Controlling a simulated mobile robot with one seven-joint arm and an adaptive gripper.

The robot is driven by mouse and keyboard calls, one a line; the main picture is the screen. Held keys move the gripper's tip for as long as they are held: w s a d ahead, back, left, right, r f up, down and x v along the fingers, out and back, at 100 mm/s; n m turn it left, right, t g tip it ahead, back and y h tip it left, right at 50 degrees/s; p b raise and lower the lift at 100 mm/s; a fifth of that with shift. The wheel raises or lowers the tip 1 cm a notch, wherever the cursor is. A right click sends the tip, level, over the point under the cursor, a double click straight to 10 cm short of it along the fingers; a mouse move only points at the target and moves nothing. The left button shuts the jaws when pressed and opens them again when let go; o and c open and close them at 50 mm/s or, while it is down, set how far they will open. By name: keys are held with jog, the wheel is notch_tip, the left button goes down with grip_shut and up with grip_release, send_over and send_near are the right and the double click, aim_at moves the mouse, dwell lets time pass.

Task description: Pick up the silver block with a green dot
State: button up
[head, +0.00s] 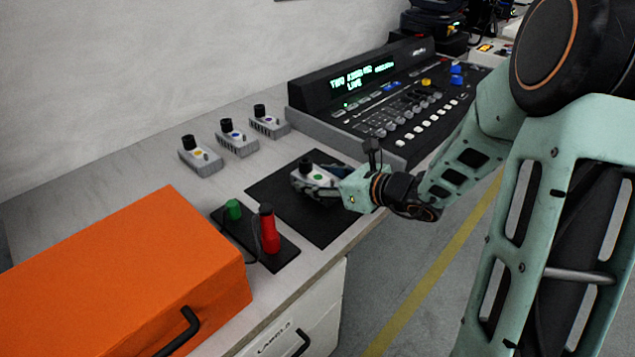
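The silver block with a green dot (317,175) is at the black mat (283,197) on the bench, with a black knob on its left part. My gripper (321,184) reaches in from the right, low over the mat, with its fingers at the block. The fingers and the block overlap in this view. I cannot tell whether the fingers press on the block or whether the block rests on the mat.
Three similar silver blocks (236,140) stand in a row near the wall. A mixing console (400,105) is behind my gripper. A red handle (268,230) and a green knob (233,209) stand on a dark plate in front, beside an orange case (120,275).

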jog(key=c, duration=1.2)
jog(key=shift+r, duration=0.1)
